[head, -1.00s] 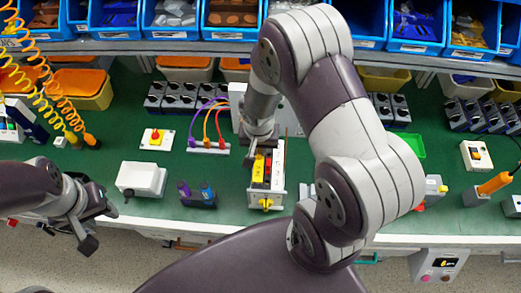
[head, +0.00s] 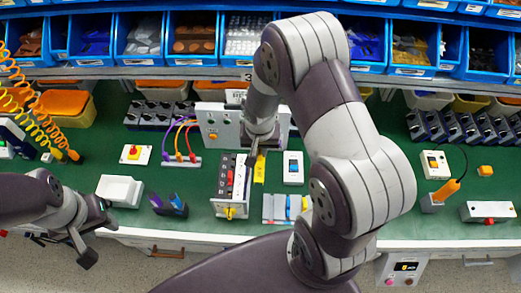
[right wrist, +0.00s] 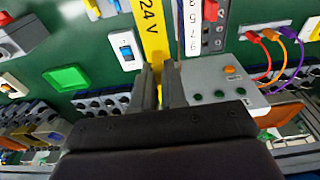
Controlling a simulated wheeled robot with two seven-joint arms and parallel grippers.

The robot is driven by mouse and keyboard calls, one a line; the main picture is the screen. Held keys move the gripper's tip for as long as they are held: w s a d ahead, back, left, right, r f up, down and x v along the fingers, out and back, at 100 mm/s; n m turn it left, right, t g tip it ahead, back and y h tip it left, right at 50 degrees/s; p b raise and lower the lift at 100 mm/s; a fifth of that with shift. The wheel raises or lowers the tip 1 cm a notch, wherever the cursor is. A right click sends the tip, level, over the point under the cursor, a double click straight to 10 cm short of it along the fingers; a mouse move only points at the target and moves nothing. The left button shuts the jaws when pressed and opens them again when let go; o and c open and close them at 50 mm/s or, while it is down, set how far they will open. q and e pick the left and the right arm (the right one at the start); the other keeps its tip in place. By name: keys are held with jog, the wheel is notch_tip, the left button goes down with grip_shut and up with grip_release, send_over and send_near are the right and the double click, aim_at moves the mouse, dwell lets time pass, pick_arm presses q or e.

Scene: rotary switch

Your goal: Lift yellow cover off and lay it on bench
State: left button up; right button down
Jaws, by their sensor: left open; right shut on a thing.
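The yellow cover (head: 259,170), a narrow strip, is just right of the switch unit (head: 221,208) in the head view. In the right wrist view the cover (right wrist: 151,32) shows black "24 V" lettering. My right gripper (right wrist: 160,76) is shut on its near end; I cannot tell whether the cover touches the bench. The switch unit has a dark numbered face, a red part and a yellow knob at its front; its numbered strip (right wrist: 193,40) is beside the cover in the wrist view. My left gripper (head: 95,238) is open and empty at the bench's front left edge.
A blue-rocker switch (head: 293,168) stands right of the cover. A white box (head: 119,191) and a dark holder (head: 168,206) stand to the left. A grey panel (head: 218,125) is behind. Bare green bench (head: 272,180) shows between cover and rocker switch.

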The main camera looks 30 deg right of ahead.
aim_at(260, 150)
jog(key=shift+w+a+r+p, duration=0.15)
jog(key=shift+r+p, duration=0.1)
jog(key=shift+r, duration=0.15)
jog(key=shift+w+a+r+p, duration=0.1)
jog(key=shift+a+r+p, duration=0.1)
jog(key=shift+r, duration=0.15)
jog(key=shift+s+d+r+p, duration=0.15)
jog(key=shift+r+p, duration=0.25)
jog(key=shift+r, duration=0.05)
jog(key=shift+s+d+r+p, duration=0.1)
jog(key=shift+d+r+p, duration=0.05)
jog(key=shift+r+p, duration=0.55)
jog(key=shift+r, duration=0.2)
jog(key=shift+w+a+f, duration=0.1)
jog(key=shift+w+a, duration=0.05)
